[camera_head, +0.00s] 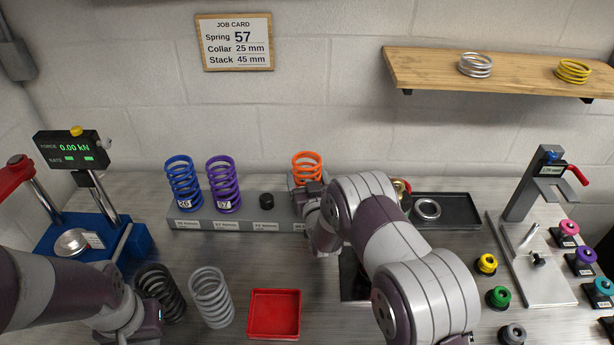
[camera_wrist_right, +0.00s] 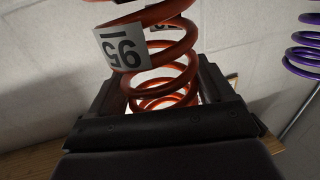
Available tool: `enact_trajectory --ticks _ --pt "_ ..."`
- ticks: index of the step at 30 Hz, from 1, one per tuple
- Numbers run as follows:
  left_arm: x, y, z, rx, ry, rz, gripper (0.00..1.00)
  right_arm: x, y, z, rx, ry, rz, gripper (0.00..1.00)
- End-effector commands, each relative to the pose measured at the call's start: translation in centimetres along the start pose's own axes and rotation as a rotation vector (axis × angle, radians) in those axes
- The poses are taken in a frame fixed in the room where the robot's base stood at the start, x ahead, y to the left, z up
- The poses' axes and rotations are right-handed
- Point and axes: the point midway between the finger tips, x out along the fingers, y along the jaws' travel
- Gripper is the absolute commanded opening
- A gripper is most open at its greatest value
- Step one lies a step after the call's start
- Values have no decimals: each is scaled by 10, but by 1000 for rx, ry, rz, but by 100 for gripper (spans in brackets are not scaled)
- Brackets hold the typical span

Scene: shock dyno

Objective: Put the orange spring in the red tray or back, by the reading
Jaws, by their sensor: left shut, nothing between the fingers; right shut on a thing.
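The orange spring (camera_head: 306,168) is upright at the right end of the grey rack (camera_head: 240,219). My right gripper (camera_head: 312,190) is shut on its lower coils. The right wrist view shows the spring (camera_wrist_right: 165,50) between the fingers, with a white tag that looks upside down. From these views I cannot tell whether the spring still touches the rack. The red tray (camera_head: 274,314) is empty at the front middle. My left gripper (camera_head: 155,318) is shut and empty, partly cut off at the lower left. The gauge display (camera_head: 75,150) reads 0.00 kN.
Blue (camera_head: 183,184) and purple (camera_head: 223,184) springs stand on the rack. Black (camera_head: 160,292) and grey (camera_head: 211,297) springs stand left of the red tray. A blue-based press (camera_head: 133,243) is far left. A black tray (camera_head: 455,220) and colored knobs lie right. The job card (camera_head: 235,42) reads Spring 57.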

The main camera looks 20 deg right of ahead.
Motion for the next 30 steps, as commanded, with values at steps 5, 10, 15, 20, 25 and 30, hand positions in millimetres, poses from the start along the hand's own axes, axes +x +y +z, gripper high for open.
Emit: enact_trajectory --ticks 5,10,15,20,25,30 --pt "14 0 2 0 0 0 0 1 0 11 0 5 0 17" --pt "15 0 2 0 0 0 0 1 0 11 0 5 0 17" --pt "14 0 2 0 0 0 0 1 0 10 0 5 0 88" --pt "14 0 2 0 0 0 0 0 0 11 0 3 0 100" --pt "16 0 2 0 0 0 0 -4 0 15 -1 -4 0 100" --pt "23 0 3 0 0 0 0 -32 0 15 0 -3 -1 100"
